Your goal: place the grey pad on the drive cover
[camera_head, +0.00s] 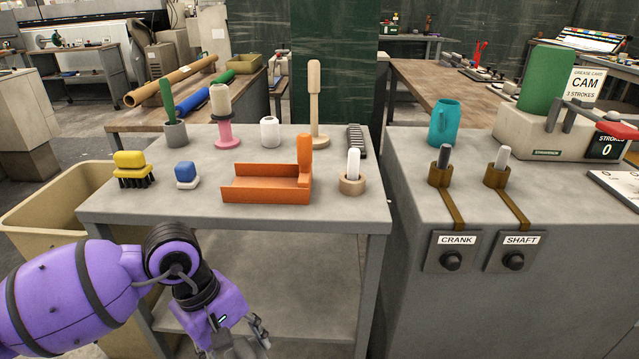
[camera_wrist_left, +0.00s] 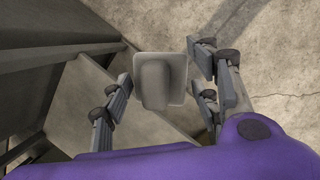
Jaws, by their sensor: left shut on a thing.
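The grey pad (camera_wrist_left: 173,68) is a pale rounded plate with a raised block on it, seen in the left wrist view. My left gripper (camera_wrist_left: 158,92) is shut on it, with fingers on both sides. In the head view my left gripper (camera_head: 245,343) is low at the bottom, in front of the table; the pad cannot be made out there. No thing is labelled as the drive cover. A grey cabinet (camera_head: 410,185) with CRANK and SHAFT plates stands at the right, well away from the gripper; I cannot tell whether its top is that cover. My right gripper is not in view.
A teal mug (camera_head: 444,122) and a CAM machine (camera_head: 545,130) stand on the cabinet. A beige bin (camera_head: 45,205) is at left.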

